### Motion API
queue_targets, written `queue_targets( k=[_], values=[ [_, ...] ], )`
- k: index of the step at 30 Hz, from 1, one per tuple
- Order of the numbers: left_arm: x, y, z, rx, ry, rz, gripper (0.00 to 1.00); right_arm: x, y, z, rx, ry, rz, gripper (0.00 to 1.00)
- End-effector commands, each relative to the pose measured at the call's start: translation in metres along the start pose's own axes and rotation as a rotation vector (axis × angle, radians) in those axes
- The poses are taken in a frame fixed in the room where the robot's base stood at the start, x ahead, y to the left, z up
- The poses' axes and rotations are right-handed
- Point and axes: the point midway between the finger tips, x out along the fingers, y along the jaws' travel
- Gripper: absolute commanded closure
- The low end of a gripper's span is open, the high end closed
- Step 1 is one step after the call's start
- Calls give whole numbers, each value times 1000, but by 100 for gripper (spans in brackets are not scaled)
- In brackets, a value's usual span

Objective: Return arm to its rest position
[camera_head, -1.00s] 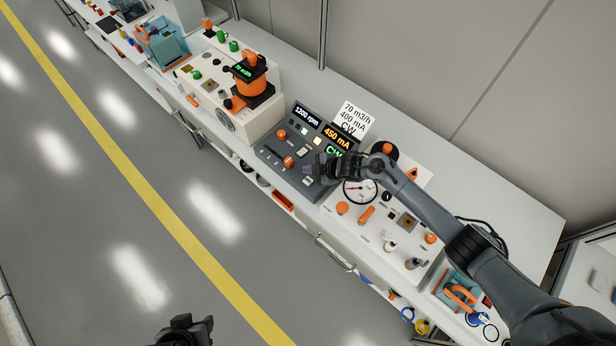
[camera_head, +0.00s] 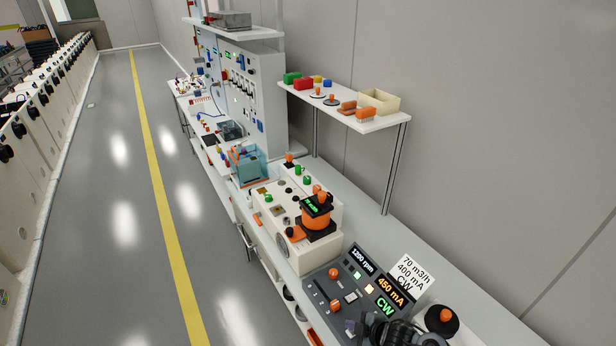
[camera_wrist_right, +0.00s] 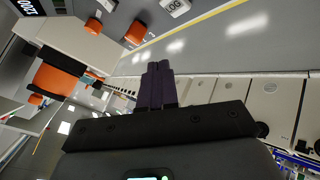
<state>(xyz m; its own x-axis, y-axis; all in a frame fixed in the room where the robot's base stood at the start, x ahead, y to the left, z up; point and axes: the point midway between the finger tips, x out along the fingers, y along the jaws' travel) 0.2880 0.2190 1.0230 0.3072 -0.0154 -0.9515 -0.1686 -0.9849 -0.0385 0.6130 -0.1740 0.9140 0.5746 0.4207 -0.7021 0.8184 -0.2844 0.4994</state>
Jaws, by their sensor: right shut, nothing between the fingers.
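My right gripper (camera_head: 357,329) is at the bottom edge of the head view, over the lower right part of the dark grey control panel (camera_head: 330,291). In the right wrist view its dark fingers (camera_wrist_right: 155,82) are together with nothing between them. The panel's displays read 1200 rpm, 450 mA and CW. A white card (camera_head: 412,270) behind it reads 70 m3/h, 400 mA, CW. Whether the gripper touches the panel cannot be told. Most of my right arm is below the head view. My left gripper is not in view.
A cream box with an orange and black device (camera_head: 316,218) stands beyond the panel. A white shelf (camera_head: 340,108) holds several colored items and a beige bin (camera_head: 379,102). A tall instrument cabinet (camera_head: 245,90) stands farther back. The floor aisle (camera_head: 120,200) at left is clear.

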Motion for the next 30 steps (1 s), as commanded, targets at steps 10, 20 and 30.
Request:
queue_targets(
  k=[10, 20, 30],
  values=[
    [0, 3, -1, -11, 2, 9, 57, -73, -98, -44, 409, -192, 75, 100],
    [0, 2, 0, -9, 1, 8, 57, -211, -166, -27, 912, -452, 93, 100],
    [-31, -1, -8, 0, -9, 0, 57, -308, -181, -38, 1144, -580, 77, 100]
  ],
)
